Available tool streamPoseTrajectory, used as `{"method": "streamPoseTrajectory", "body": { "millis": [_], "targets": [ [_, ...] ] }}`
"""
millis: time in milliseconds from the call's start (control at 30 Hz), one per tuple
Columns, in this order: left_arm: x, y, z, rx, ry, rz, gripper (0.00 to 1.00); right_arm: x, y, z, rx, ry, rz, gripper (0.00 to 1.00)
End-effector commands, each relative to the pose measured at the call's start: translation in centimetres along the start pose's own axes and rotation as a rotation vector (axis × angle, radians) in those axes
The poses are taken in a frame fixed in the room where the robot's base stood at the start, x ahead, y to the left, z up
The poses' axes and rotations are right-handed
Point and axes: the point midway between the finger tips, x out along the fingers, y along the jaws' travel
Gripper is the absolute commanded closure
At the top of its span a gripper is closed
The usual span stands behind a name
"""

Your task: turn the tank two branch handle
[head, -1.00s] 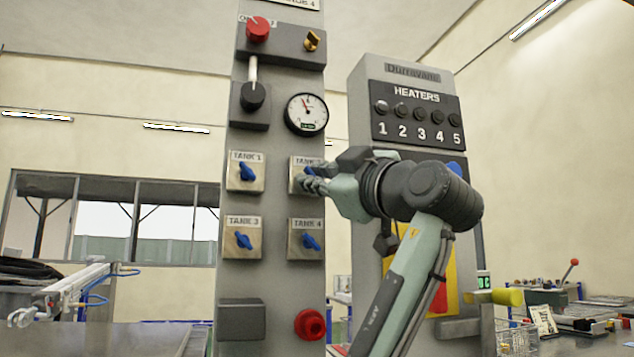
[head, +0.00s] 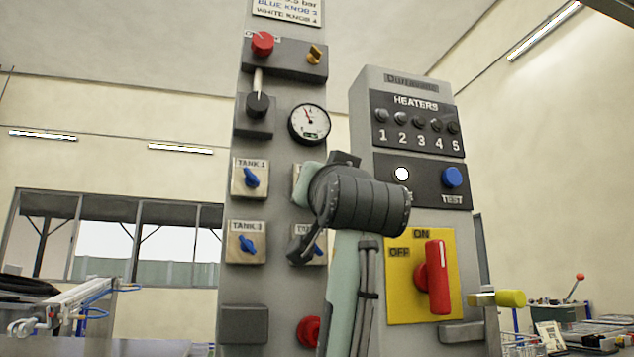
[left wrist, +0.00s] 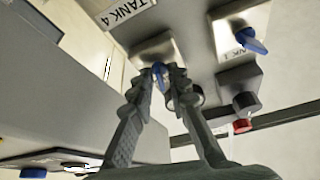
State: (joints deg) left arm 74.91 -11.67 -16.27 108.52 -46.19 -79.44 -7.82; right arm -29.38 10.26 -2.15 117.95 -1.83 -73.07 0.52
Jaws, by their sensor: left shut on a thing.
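The tank two plate (head: 296,180) is on the grey column, and my left arm's wrist covers most of it in the head view. Its blue handle (left wrist: 157,70) shows in the left wrist view. My left gripper (left wrist: 167,80) has its ridged fingertips closed on this handle. The fingers are hidden in the head view. The handle's exact angle is hard to tell. My right gripper is not in view.
Tank one's blue handle (head: 250,178) is to the left and tank three's (head: 247,244) below that. Tank four's handle (head: 317,249) is partly covered by my arm. A gauge (head: 309,123) is above. The heaters cabinet (head: 416,115) stands at the right.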

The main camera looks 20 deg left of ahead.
Motion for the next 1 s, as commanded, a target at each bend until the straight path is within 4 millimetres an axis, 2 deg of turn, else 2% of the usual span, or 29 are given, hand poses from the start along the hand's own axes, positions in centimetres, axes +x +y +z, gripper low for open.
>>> {"method": "streamPoseTrajectory", "body": {
  "millis": [500,800,1000],
  "targets": [
    [0.1,-0.3,0.0,0.389,-0.006,0.162,1.0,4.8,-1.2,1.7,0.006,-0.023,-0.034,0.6],
    [0.0,-0.2,0.1,0.497,-0.006,0.208,1.0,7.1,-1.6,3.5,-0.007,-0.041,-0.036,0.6],
    [0.0,-0.2,0.1,0.52,-0.007,0.217,1.0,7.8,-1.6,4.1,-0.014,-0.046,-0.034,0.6]
  ]
}}
